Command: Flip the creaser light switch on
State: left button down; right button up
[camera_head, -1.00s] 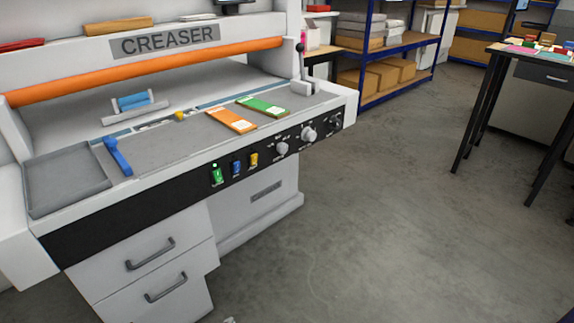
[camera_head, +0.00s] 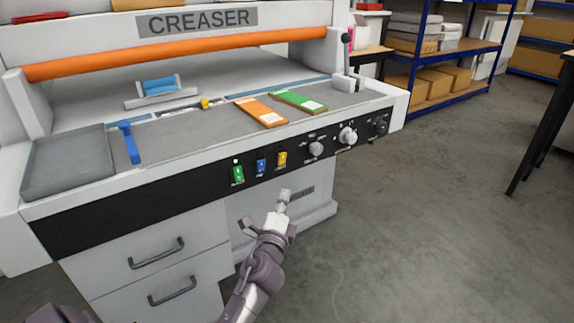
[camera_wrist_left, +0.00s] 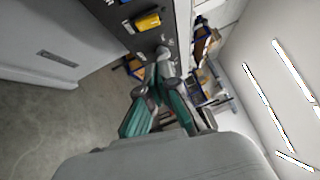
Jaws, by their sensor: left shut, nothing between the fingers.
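The creaser (camera_head: 196,20) has a black front panel with a green switch (camera_head: 237,174), a blue switch (camera_head: 261,166) and a yellow switch (camera_head: 282,159) in a row. Their small labels are too blurred to read, so I cannot tell which is the light switch. A small green lamp glows above the green switch. My left gripper (camera_head: 285,194) is shut and empty, in front of and below the yellow switch in the head view. In the left wrist view its fingertips (camera_wrist_left: 162,54) are near the panel, with the yellow switch (camera_wrist_left: 147,22) beyond them. My right gripper is not in view.
Knobs (camera_head: 347,136) sit to the right of the switches. On the bed lie an orange card (camera_head: 261,111), a green card (camera_head: 299,100), a blue tool (camera_head: 130,143) and a grey tray (camera_head: 68,162). Drawers (camera_head: 155,257) are below.

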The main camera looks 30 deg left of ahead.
pick_arm(q)
send_near(285, 156)
jog(key=w+d, duration=0.2)
jog(key=w, duration=0.2)
jog(key=a, duration=0.1)
jog(key=w+a, duration=0.2)
jog(key=a, duration=0.1)
jog(key=shift+w+r, duration=0.1)
jog(key=shift+r, duration=0.3)
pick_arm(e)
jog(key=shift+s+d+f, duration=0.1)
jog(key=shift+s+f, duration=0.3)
pick_arm(q)
jog(key=shift+a, duration=0.1)
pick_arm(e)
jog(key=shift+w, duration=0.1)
pick_arm(q)
jog(key=shift+w+a+r, duration=0.1)
jog(key=shift+a+r, duration=0.1)
jog(key=shift+d, duration=0.1)
jog(key=shift+s+f, duration=0.1)
jog(key=shift+s, duration=0.15)
jog(key=v, duration=1.1)
jog(key=shift+s+d, duration=0.25)
